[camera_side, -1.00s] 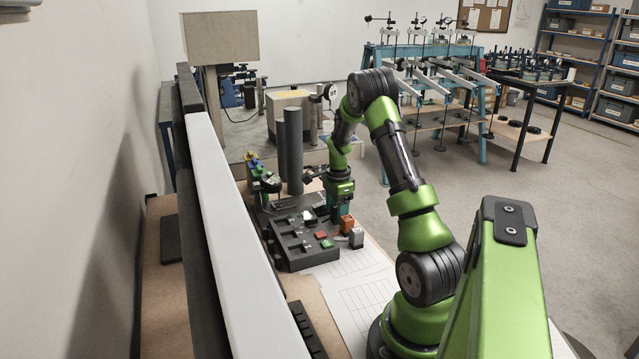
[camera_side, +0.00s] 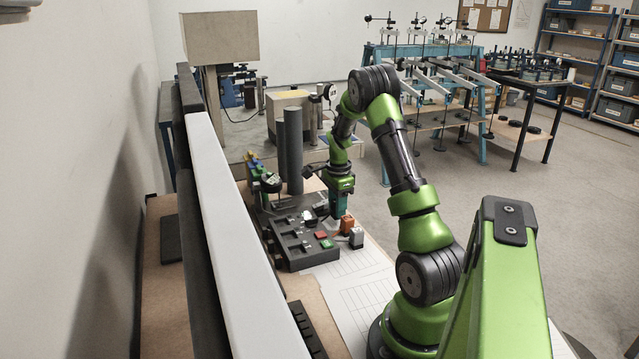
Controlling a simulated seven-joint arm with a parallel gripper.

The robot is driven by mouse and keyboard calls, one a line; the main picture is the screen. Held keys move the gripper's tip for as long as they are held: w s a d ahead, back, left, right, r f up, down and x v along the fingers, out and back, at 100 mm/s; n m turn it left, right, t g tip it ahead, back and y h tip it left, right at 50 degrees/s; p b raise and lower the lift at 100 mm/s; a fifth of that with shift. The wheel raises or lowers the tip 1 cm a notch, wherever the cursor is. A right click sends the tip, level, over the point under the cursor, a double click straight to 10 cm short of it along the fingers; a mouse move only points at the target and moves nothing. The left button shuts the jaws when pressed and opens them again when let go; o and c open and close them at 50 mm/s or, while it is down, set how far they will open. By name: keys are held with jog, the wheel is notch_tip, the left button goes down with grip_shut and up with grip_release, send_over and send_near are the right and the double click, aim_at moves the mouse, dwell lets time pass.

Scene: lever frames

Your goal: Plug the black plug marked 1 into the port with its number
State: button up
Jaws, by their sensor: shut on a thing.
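My gripper (camera_side: 338,214) points down over the right back part of the dark port board, just behind the orange plug. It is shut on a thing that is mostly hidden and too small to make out. I cannot pick out the black plug marked 1 for sure. The dark port board (camera_side: 291,256) lies on the bench with several openings. A red piece (camera_side: 321,234) and a green piece (camera_side: 327,244) sit at its right side, and a white piece (camera_side: 307,214) at its back. The numbers are too small to read.
An orange block (camera_side: 347,223) and a grey block (camera_side: 356,238) stand right of the board. Two tall grey cylinders (camera_side: 293,150) rise behind it. A long white-topped barrier (camera_side: 225,220) runs along the left. White ruled sheets (camera_side: 365,290) lie clear in front.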

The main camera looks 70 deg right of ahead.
notch_tip(320, 180, up, 7)
jog(key=shift+f, duration=0.1)
jog(key=w+a+r+n, duration=0.1)
jog(key=w+a+r, duration=0.15)
jog(key=a, duration=0.45)
jog(key=w+a+r+n, duration=0.1)
jog(key=w+a, duration=0.2)
jog(key=a, duration=0.4)
jog(key=shift+s+a+f+m, duration=0.4)
jog(key=shift+a+f, duration=0.6)
jog(key=shift+f, duration=0.25)
jog(key=shift+s+a+f+m, duration=0.4)
jog(key=shift+a+f, duration=0.6)
jog(key=shift+f, duration=0.25)
jog(key=shift+s+a+f+m, duration=0.4)
jog(key=shift+a+f, duration=0.6)
jog(key=shift+f, duration=0.25)
jog(key=shift+f, duration=0.85)
jog(key=o, duration=1.5)
